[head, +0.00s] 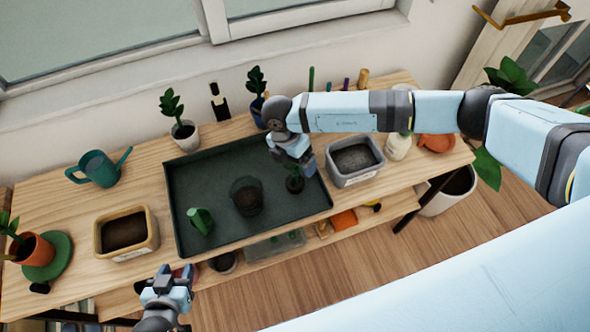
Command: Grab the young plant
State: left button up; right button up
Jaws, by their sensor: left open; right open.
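My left gripper (168,279) is open and empty in front of the table's near edge, left of the tray's near corner.
The tray also holds a dark pot of soil (247,196) and a green object (200,221). A grey soil bin (354,160) stands right of it and a tan one (126,231) left. Potted plants (184,131) line the back. A watering can (98,168) stands left.

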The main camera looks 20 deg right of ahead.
jog(key=shift+s+f, duration=0.1)
jog(key=shift+f, duration=0.45)
jog(key=c, duration=1.3)
jog(key=shift+r, duration=0.1)
